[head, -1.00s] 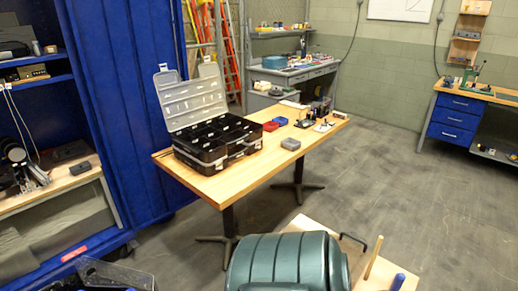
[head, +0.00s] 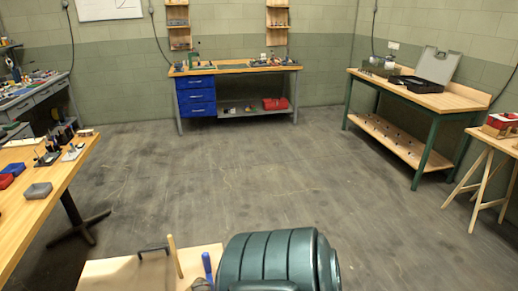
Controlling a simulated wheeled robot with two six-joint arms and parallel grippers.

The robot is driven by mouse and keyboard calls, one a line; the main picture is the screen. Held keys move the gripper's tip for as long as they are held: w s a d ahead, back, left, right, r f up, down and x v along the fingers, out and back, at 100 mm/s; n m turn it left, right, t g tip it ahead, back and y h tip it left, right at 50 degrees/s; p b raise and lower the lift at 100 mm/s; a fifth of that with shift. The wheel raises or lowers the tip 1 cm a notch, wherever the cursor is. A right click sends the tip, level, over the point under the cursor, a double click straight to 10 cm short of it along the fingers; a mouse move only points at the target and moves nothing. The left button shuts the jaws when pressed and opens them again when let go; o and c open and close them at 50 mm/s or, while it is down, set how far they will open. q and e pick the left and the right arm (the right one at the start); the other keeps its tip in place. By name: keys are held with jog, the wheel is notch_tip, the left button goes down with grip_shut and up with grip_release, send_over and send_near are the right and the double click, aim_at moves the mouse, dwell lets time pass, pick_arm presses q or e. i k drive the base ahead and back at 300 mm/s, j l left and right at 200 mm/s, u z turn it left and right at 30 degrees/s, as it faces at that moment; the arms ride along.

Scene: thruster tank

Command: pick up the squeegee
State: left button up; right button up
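I cannot make out a squeegee for certain in the head view. A light wooden surface (head: 110,275) at the bottom left bears an upright wooden handle (head: 174,256), a blue handle (head: 207,267) and a dark bent bar (head: 153,250). What these handles belong to is cut off or hidden. Neither of my grippers is in the frame.
A wooden table (head: 30,212) with small items stands at the left. A bench with blue drawers (head: 195,95) is at the back wall. A green-legged workbench (head: 455,100) and a trestle table (head: 495,140) stand right. The middle floor (head: 240,170) is clear.

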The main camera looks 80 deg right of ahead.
aim_at(205, 256)
jog(key=z, duration=2)
jog(key=u, duration=2.65)
jog(key=z, duration=2.7)
jog(key=i+l+z, duration=0.1)
jog(key=l, duration=0.4)
jog(key=l+z, duration=0.15)
jog(key=l, duration=0.3)
jog(key=i+l+z, duration=0.1)
jog(key=l, duration=0.35)
jog(key=i, duration=0.1)
